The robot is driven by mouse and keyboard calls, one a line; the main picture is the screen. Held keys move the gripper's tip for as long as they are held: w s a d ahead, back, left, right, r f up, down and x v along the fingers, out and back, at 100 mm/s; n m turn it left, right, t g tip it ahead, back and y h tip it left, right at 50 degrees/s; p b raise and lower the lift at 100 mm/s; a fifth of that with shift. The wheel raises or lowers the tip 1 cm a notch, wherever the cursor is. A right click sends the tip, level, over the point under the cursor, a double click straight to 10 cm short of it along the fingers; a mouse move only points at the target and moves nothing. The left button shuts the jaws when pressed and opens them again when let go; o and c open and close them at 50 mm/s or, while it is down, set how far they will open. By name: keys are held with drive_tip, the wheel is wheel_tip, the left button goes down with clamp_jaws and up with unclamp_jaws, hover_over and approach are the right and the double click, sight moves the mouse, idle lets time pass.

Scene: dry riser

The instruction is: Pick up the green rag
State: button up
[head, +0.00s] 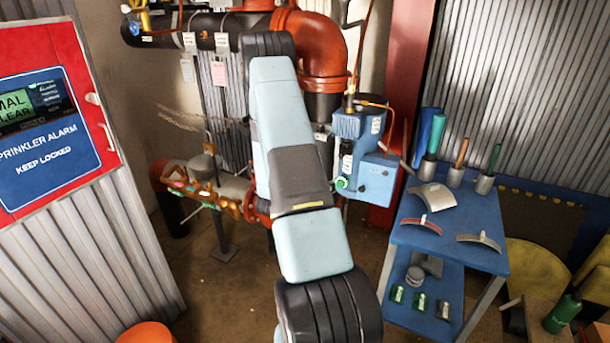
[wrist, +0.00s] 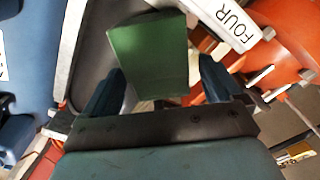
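A plain green, smooth-faced thing (wrist: 148,55) shows in the wrist view, just ahead of my gripper. It looks more like a block than loose cloth, and I cannot tell for sure whether it is the green rag. My gripper (wrist: 160,85) has its two dark blue fingers apart. The green thing lies between and beyond the fingertips, near the left finger, with a gap to the right finger. In the head view my own arm hides my gripper, and I make out no green rag there.
A white label reading FOUR (wrist: 236,22) and a red bolted pipe (wrist: 285,55) are close on the right in the wrist view. The head view shows red pipework (head: 312,50), a blue box (head: 375,178), a blue tool cart (head: 460,245) and a red alarm panel (head: 45,110).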

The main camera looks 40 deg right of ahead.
drive_tip(key=c, duration=1.1)
drive_tip(key=shift+o, duration=0.2)
drive_tip(key=shift+r, duration=0.1)
